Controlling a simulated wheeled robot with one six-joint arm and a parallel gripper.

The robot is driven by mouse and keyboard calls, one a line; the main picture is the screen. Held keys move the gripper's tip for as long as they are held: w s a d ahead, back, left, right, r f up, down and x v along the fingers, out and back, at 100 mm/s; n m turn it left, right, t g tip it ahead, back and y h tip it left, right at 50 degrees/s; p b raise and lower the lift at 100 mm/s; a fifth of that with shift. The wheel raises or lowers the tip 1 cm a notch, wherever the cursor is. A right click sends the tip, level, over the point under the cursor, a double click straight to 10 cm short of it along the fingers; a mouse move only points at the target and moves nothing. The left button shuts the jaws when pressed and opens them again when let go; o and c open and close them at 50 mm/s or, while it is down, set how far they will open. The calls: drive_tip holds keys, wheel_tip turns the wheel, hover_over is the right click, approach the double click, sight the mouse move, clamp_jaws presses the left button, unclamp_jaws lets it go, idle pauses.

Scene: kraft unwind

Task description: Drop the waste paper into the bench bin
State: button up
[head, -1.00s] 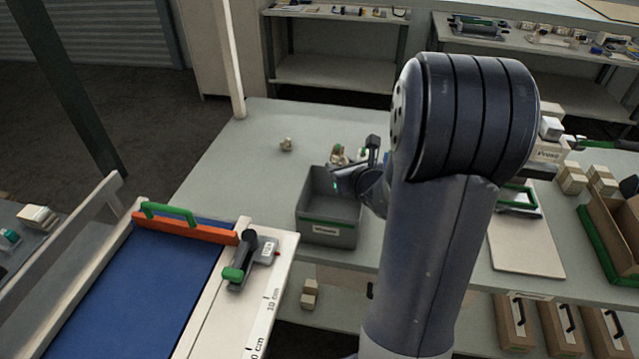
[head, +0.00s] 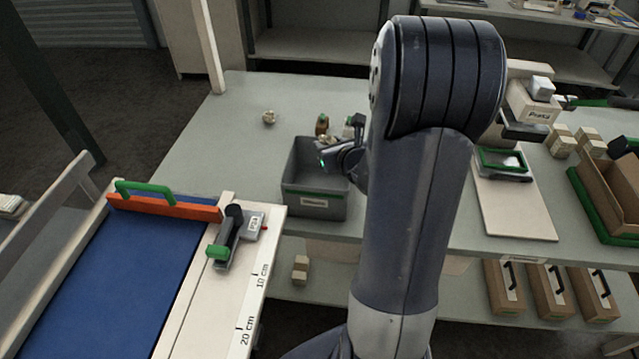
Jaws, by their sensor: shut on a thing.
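The bench bin (head: 300,203) is a grey open box with a label on its front, near the front left edge of the bench. My gripper (head: 329,152) is over the bin's back right part, pointing left. It is shut on a small pale crumpled piece of waste paper (head: 327,140), only partly visible at the fingers. Another crumpled paper ball (head: 268,117) lies on the bench behind and left of the bin. My forearm hides the bench right of the bin.
A small brown bottle (head: 322,122) stands behind the bin. A blue-bedded table (head: 110,270) with an orange bar and green handle is at front left. A pale board (head: 515,205) and a cardboard box (head: 610,195) are to the right.

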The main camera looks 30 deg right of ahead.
drive_tip(key=o, duration=1)
drive_tip(key=shift+r, duration=0.1)
drive_tip(key=v, duration=1.1)
drive_tip(key=shift+w, duration=0.15)
drive_tip(key=x, duration=1)
drive_tip(key=shift+w+f, duration=0.25)
drive_tip(key=shift+w, duration=0.05)
drive_tip(key=shift+w+r+p, duration=0.1)
drive_tip(key=shift+r+p, duration=0.35)
drive_tip(key=shift+r, duration=0.15)
drive_tip(key=shift+r+p, duration=0.35)
drive_tip(key=shift+r, duration=0.35)
